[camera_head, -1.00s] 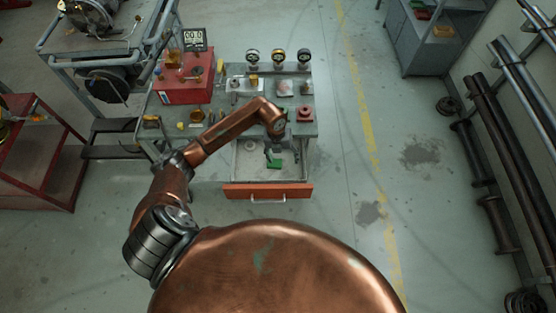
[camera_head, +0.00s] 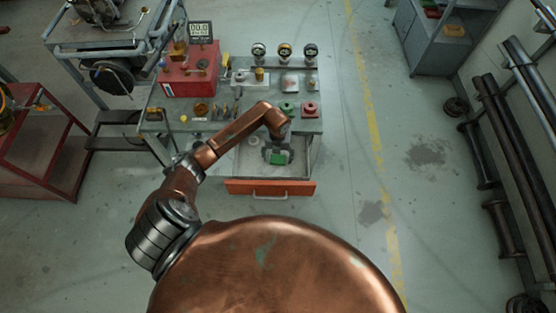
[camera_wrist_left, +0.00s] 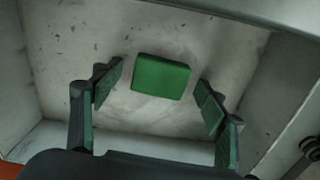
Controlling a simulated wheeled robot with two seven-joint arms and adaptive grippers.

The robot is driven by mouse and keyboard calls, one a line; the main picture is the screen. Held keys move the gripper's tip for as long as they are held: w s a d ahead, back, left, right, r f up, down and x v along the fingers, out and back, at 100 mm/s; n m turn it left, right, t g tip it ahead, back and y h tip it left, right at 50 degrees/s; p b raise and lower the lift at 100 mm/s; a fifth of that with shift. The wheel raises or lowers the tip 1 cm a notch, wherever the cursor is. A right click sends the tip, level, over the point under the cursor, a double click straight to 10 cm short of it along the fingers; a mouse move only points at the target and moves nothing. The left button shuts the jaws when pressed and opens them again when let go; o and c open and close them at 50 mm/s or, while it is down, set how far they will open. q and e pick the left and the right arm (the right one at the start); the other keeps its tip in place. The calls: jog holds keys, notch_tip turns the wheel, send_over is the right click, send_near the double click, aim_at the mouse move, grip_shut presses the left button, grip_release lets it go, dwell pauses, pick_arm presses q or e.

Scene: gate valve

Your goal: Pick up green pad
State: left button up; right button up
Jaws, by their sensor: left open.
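The green pad (camera_wrist_left: 161,77) lies flat on the floor of the open drawer (camera_wrist_left: 110,125). It also shows in the head view (camera_head: 278,158), partly covered by my gripper. My left gripper (camera_wrist_left: 158,92) is open over the drawer, with one finger on each side of the pad and a gap to both. In the head view my left gripper (camera_head: 278,153) hangs down into the drawer from the bent copper arm. My right gripper is not in view.
The drawer's orange front (camera_head: 270,188) is pulled out from the grey workbench (camera_head: 175,126). A red box (camera_head: 190,78), several gauges (camera_head: 285,51) and small parts stand on top. Drawer walls surround the gripper. Open floor lies to the right.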

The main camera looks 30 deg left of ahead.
aim_at(277, 160)
pick_arm(q)
jog(key=shift+c, duration=0.2)
jog(key=c, duration=0.9)
jog(key=shift+o, duration=0.2)
jog(key=shift+r, duration=0.15)
jog(key=shift+r, duration=0.25)
jog(key=r, duration=0.3)
jog(key=shift+s+r+p, duration=0.15)
jog(key=shift+s+p, duration=0.15)
jog(key=shift+p, duration=0.05)
jog(key=s+d+r, duration=0.1)
jog(key=s+r, duration=0.2)
jog(key=s, duration=0.1)
jog(key=s+d+r+p, duration=0.1)
jog(key=s+d+r, duration=0.1)
jog(key=s+r, duration=0.1)
jog(key=s+d+r, duration=0.1)
jog(key=s+r, duration=0.2)
jog(key=s, duration=0.2)
jog(key=shift+s+d+p, duration=0.15)
jog(key=shift+s+p, duration=0.2)
jog(key=shift+s, duration=0.05)
